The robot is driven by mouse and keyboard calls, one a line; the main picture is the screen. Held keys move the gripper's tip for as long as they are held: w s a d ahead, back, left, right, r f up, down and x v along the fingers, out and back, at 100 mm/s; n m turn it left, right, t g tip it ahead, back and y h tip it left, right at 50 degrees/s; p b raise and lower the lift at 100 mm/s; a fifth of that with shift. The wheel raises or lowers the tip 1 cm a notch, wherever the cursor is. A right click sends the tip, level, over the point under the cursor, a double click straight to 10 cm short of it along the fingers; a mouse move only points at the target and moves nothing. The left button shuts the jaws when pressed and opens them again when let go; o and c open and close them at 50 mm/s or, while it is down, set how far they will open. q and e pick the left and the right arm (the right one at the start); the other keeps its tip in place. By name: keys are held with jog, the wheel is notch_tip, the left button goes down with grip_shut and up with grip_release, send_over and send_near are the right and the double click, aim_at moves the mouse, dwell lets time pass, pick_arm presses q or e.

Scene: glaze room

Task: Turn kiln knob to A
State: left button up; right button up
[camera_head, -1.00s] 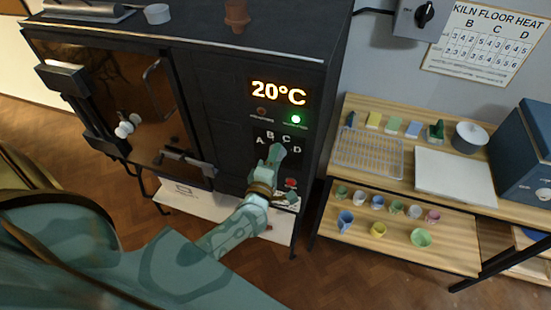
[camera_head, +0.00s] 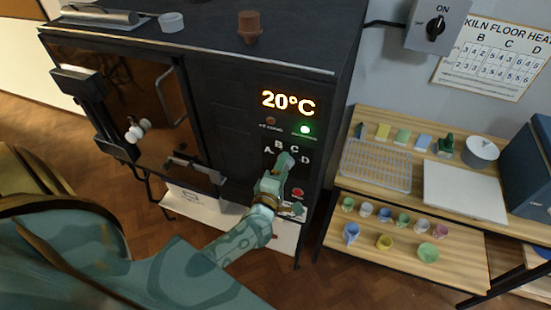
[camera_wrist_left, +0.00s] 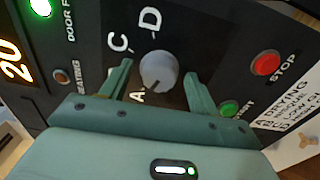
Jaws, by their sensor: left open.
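The black kiln (camera_head: 225,110) stands at the left in the head view, with a lit 20°C display (camera_head: 288,102) above the dial letters A, B, C and D. My left gripper (camera_wrist_left: 158,70) is open at the dial, its fingers on either side of the grey round kiln knob (camera_wrist_left: 160,72). Dark gaps show between the fingers and the knob in the wrist view. The letters A (camera_wrist_left: 137,98), C and D show there; B is not visible. I cannot make out the knob's pointer. In the head view the left gripper (camera_head: 284,163) hides the knob. My right gripper is out of view.
A red STOP button (camera_wrist_left: 265,63) and a green button (camera_wrist_left: 229,108) sit beside the knob. A wooden shelf table (camera_head: 400,190) with several cups stands to the right. A wall switch box (camera_head: 437,25) and chart (camera_head: 493,55) are above.

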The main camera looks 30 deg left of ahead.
pick_arm(q)
jog(key=b+v, duration=0.1)
jog(key=v, duration=1.5)
jog(key=shift+a, duration=0.1)
